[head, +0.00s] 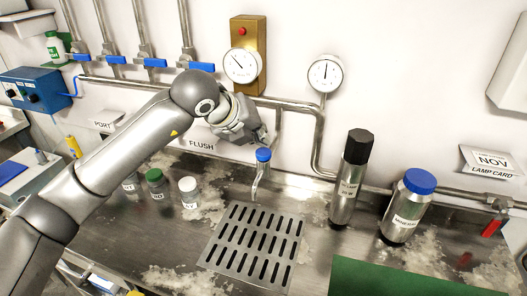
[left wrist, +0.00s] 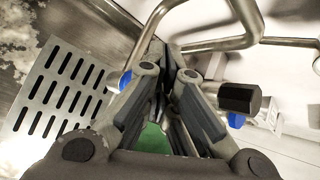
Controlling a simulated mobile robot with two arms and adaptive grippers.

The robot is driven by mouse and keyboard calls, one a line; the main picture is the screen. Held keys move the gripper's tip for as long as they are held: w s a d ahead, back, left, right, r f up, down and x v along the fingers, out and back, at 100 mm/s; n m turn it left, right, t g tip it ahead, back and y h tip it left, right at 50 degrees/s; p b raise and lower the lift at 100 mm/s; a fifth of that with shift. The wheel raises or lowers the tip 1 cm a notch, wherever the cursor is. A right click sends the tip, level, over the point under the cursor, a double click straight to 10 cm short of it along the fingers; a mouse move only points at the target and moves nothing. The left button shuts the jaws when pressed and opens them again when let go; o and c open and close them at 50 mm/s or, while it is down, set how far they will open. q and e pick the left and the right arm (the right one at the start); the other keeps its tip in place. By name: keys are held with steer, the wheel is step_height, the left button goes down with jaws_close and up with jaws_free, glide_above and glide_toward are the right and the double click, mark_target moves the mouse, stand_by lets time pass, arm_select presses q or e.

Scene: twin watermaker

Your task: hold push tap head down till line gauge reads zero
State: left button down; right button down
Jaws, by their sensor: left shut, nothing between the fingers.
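The push tap has a blue head (head: 263,155) on a thin curved metal spout above the drain grate. My left gripper (head: 262,139) is shut and empty, with its fingertips just above and behind the blue head. In the left wrist view the blue tap head (left wrist: 125,80) shows beside the shut fingers (left wrist: 172,50); I cannot tell whether they touch. One round gauge (head: 325,73) stands on the pipe, its needle pointing roughly up. Another gauge (head: 241,65) sits on a brass plate, its needle toward the upper left. Their numbers are too small to read. My right gripper is not in view.
A slotted drain grate (head: 252,246) lies below the tap. A steel flask with black cap (head: 350,180) and a blue-lidded jar (head: 407,206) stand to the right. Small bottles (head: 188,192) stand left, under my arm. Pipes (head: 318,140) run along the wall behind.

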arm_select(q)
steer(key=shift+f, duration=0.1)
stand_by(0.7)
steer(key=shift+f+b, duration=0.35)
steer(key=shift+b, duration=0.35)
steer(key=shift+f+b, duration=0.55)
steer(key=shift+b, duration=0.1)
stand_by(5.8)
